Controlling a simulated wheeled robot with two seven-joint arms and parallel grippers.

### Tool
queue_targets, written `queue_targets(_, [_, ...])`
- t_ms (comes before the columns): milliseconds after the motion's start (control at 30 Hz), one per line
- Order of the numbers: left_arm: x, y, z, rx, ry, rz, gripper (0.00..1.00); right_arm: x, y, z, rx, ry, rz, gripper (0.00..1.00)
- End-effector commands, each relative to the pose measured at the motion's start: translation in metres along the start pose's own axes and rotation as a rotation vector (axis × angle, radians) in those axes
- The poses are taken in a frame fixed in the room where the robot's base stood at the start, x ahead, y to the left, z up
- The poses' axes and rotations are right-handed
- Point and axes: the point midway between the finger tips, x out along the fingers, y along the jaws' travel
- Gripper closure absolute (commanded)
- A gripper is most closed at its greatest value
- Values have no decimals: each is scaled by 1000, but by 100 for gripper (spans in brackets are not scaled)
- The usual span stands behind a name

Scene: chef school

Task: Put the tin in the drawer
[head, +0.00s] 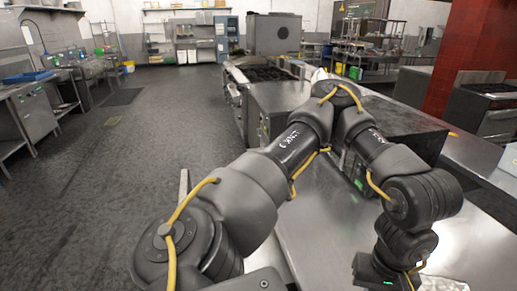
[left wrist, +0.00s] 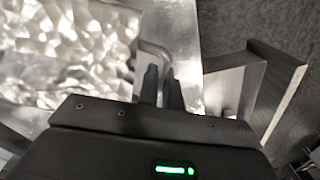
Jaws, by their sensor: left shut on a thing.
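In the left wrist view, my left gripper (left wrist: 162,72) has its two dark fingers close together on a rounded metal edge (left wrist: 152,48). This looks like the rim of the shiny silver tin, though its full shape is cut off. A crinkled, bright reflective surface (left wrist: 70,45) lies left of the fingers. The drawer (left wrist: 286,85) stands open to the right of the fingers, with a metal front and part of its inside showing. My right gripper is not in view.
The steel counter (head: 320,225) lies under my left arm. A stove (head: 262,72) and dark equipment stand beyond. Open dark floor (head: 90,190) lies to the left, with steel benches (head: 35,110) along the far left. A red pillar (head: 475,45) stands at right.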

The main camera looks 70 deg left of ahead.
Motion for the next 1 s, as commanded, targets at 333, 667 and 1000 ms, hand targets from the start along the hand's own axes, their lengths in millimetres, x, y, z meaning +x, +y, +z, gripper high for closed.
queue_targets(333, [2,2,-2,561,1,2,100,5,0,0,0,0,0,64])
queue_targets(667, [3,2,-3,877,2,2,100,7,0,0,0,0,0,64])
queue_targets(1000, [3,2,-3,920,2,3,100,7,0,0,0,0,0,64])
